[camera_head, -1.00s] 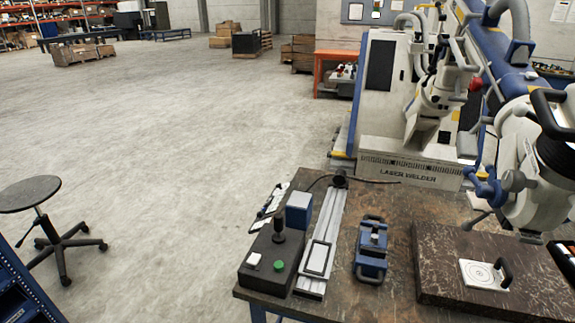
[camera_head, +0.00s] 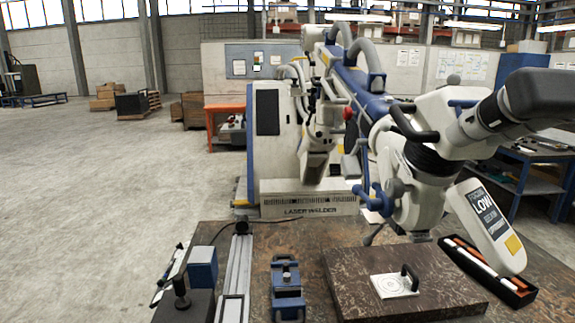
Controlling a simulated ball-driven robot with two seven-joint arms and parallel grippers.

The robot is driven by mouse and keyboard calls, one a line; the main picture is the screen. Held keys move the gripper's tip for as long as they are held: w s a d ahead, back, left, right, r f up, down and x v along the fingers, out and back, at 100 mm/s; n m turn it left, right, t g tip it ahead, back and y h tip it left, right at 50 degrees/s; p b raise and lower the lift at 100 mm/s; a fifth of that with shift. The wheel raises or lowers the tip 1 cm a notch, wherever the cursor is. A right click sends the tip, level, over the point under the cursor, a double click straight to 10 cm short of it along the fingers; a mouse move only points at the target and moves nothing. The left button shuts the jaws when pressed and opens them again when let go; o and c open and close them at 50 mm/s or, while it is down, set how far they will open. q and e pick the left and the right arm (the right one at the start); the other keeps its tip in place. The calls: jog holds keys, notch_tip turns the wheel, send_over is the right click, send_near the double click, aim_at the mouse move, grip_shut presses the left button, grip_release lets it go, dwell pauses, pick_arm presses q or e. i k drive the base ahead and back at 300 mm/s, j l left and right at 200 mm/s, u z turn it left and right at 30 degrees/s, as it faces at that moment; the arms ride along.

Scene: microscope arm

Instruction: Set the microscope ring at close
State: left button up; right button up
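The microscope (camera_head: 430,160) hangs from the white and blue laser welder arm at the right. It has a black ring (camera_head: 428,158) around its head and dark eyepieces (camera_head: 520,100) pointing right. A blue clamp knob (camera_head: 375,195) sits at its left side. I cannot read any ring setting at this size. A white panel (camera_head: 486,225) on the right carries a label with the word LOW. Below the head, a white target plate (camera_head: 394,285) with a black handle lies on a dark stone slab (camera_head: 345,275). Neither of my grippers shows.
The workbench (camera_head: 300,235) also holds a metal rail (camera_head: 237,275), a blue vise-like fixture (camera_head: 287,290), a control box with a lever (camera_head: 183,298) and a black tray of sticks (camera_head: 480,270). The laser welder (camera_head: 270,140) stands behind. Open floor (camera_head: 100,200) lies left.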

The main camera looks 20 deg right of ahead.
aim_at(426, 159)
jog(key=z, duration=1.45)
jog(key=j+z, duration=0.25)
jog(key=j, duration=0.15)
